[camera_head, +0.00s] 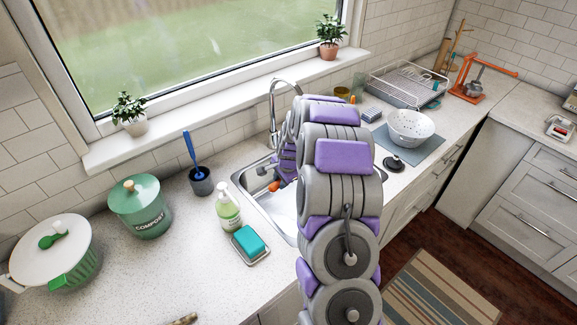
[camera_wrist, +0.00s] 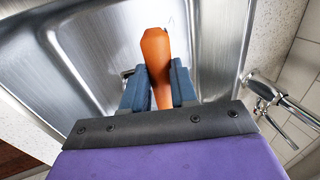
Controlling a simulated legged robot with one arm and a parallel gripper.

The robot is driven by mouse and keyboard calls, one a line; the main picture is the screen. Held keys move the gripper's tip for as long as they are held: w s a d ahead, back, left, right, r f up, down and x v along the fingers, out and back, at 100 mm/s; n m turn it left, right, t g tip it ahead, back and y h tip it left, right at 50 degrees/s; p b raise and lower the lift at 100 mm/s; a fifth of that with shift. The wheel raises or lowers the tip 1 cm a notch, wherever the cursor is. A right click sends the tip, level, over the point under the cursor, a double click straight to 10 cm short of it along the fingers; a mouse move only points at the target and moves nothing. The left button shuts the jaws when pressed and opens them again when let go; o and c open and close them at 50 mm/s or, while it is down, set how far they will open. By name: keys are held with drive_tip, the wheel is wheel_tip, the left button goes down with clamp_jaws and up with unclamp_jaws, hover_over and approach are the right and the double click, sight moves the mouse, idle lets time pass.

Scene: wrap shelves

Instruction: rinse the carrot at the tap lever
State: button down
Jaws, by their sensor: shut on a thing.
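The orange carrot (camera_wrist: 155,50) is held between the two blue fingers of my gripper (camera_wrist: 158,88) in the wrist view. It points away from the gripper, over the steel sink (camera_wrist: 205,40). In the head view the carrot (camera_head: 274,186) is a small orange patch inside the sink (camera_head: 283,216), and my arm hides most of the gripper. The chrome tap (camera_head: 272,100) rises behind the sink, partly behind my arm. In the wrist view the tap's base and lever (camera_wrist: 265,92) are at the right, apart from the carrot.
A soap bottle (camera_head: 228,207) and a teal sponge on a dish (camera_head: 250,241) stand left of the sink. A brush in a dark cup (camera_head: 201,186) is behind them. A white colander (camera_head: 410,127) and a dish rack (camera_head: 407,86) are to the right. The front left counter is mostly clear.

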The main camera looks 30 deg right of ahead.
drive_tip(key=shift+s+a+r+p, duration=0.6)
drive_tip(key=shift+a+r, duration=0.05)
drive_tip(key=shift+r, duration=0.15)
drive_tip(key=shift+s+a+r+p, duration=0.75)
drive_tip(key=shift+s+a+r, duration=0.35)
drive_tip(key=shift+a+r, duration=0.1)
